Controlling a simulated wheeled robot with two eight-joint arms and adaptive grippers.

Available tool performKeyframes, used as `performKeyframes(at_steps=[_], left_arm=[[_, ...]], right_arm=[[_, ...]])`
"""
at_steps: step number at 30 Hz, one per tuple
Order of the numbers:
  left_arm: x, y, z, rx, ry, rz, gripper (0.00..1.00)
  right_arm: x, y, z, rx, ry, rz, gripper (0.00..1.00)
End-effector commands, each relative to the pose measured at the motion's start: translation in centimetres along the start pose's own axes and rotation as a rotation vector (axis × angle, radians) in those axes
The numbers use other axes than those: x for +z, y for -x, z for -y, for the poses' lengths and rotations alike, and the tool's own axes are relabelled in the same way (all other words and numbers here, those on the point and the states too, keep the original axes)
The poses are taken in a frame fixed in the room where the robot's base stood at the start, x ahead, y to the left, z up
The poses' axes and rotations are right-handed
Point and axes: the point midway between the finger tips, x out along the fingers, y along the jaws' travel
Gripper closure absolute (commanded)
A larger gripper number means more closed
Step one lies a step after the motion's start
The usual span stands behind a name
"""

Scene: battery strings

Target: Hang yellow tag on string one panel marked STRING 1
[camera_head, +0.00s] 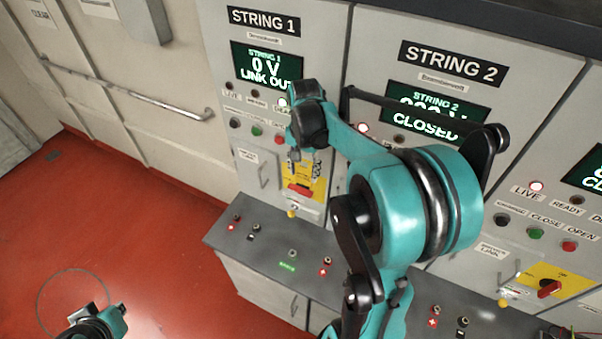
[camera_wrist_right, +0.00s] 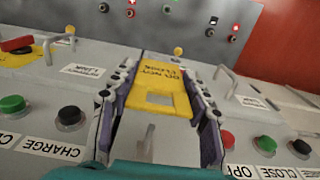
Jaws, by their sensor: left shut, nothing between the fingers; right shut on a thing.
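The STRING 1 panel (camera_head: 320,60) stands at the top centre, with its black STRING 1 sign (camera_head: 263,22) and a screen (camera_head: 268,66) reading 0 V and LINK OUT. My right gripper (camera_head: 303,157) is in front of its lower part. In the right wrist view, my right gripper (camera_wrist_right: 160,105) is shut on the yellow tag (camera_wrist_right: 172,82), which has dark lettering and a rectangular hole. The head view shows yellow and a red handle (camera_head: 299,190) just below the gripper; whether the tag touches the panel is unclear. My left gripper (camera_head: 84,314) is shut and empty at the bottom left.
The STRING 2 panel (camera_head: 400,22) stands to the right, its screen reading CLOSED, partly behind my right arm. A grey ledge (camera_head: 270,250) with small sockets runs below the panels. A rail (camera_head: 135,92) crosses the left wall. The red floor (camera_head: 120,220) at left is clear.

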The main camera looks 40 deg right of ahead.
Motion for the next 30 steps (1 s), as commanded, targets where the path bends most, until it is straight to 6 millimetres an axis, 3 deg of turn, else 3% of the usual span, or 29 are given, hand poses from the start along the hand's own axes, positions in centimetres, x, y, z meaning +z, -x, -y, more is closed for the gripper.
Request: performKeyframes(at_steps=[30], left_arm=[[0.4,-0.6,0.0,0.000,0.000,0.000,1.00]], right_arm=[[-6.1,-0.8,0.0,0.000,0.000,-0.001,0.72]])
